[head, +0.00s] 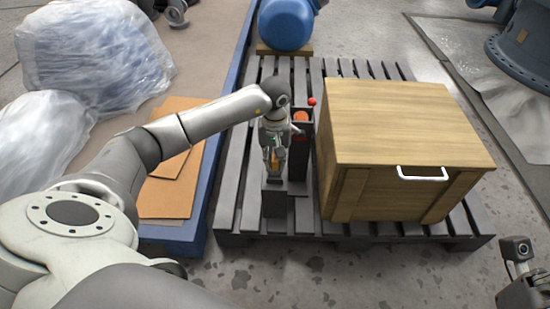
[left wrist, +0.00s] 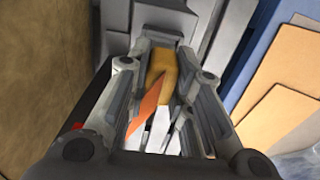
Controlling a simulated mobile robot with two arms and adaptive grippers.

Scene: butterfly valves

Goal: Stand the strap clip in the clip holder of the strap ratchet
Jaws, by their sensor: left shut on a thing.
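The yellow strap clip (left wrist: 162,66) is between the fingers of my left gripper (left wrist: 172,62) in the left wrist view. An orange strap (left wrist: 148,110) runs from it. In the head view my left gripper (head: 274,170) points down, shut on the clip, of which only a little yellow shows. It is right over a dark grey block (head: 274,200), which looks like the clip holder. Whether the clip touches the holder or is inside it, I cannot tell. The strap ratchet (head: 301,140), dark with an orange reel and red knob, stands just behind and to the right, partly hidden.
A wooden crate (head: 385,190) with a white handle stands close on the right of the dark slatted pallet (head: 236,205). A blue rounded machine (head: 287,24) is at the back. Cardboard sheets (head: 165,200) and plastic-wrapped bundles (head: 95,50) lie on the left.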

